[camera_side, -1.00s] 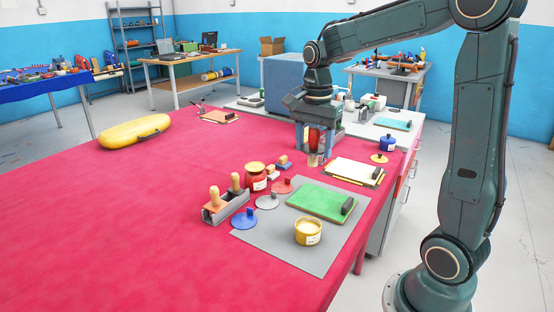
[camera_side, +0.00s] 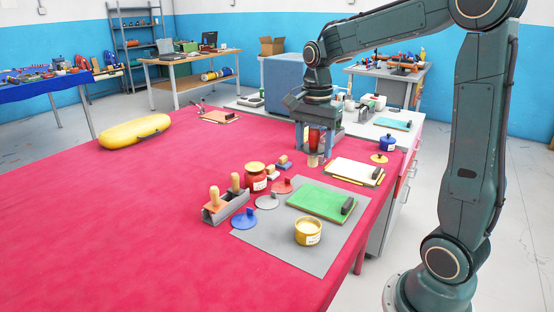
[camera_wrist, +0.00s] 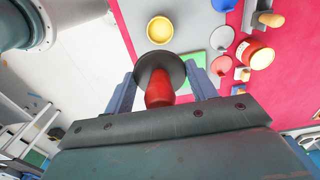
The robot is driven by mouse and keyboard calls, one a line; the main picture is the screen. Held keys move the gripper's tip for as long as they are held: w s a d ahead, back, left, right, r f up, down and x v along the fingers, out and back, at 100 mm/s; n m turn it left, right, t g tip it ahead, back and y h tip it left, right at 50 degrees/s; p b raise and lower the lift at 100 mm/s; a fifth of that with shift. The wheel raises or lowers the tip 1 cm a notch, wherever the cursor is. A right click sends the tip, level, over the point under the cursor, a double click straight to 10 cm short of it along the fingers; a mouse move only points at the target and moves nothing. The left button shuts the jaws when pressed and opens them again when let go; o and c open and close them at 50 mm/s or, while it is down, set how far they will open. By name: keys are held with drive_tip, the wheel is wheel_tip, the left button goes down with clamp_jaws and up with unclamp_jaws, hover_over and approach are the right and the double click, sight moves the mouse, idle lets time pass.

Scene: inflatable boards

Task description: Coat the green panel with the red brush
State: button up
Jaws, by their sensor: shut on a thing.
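My gripper (camera_side: 316,139) is shut on the red brush (camera_side: 316,136) and holds it upright, with its pale lower end down, beyond the white board. In the wrist view my gripper (camera_wrist: 160,88) has the brush's red handle (camera_wrist: 158,92) between its fingers, with a dark round disc around it. The green panel (camera_side: 318,201) lies flat on a grey mat (camera_side: 285,250), nearer the side camera than the brush and apart from it. A dark block sits on the panel's right end. In the wrist view the panel (camera_wrist: 192,58) is partly hidden behind the disc and finger.
An open yellow pot (camera_side: 308,232) stands on the mat beside the panel. A red jar (camera_side: 256,178), a blue lid (camera_side: 244,219) and a holder (camera_side: 225,208) with wooden-handled tools stand to the left. The red table's left side is mostly clear.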

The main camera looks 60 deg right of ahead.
wheel_tip(320, 180, down, 13)
idle(0.7)
drive_tip(key=shift+f, duration=0.2)
drive_tip(key=shift+f, duration=2.8)
drive_tip(key=shift+f, duration=0.65)
idle(0.7)
drive_tip(key=shift+r, duration=0.15)
wheel_tip(320, 180, up, 7)
idle(1.1)
idle(0.5)
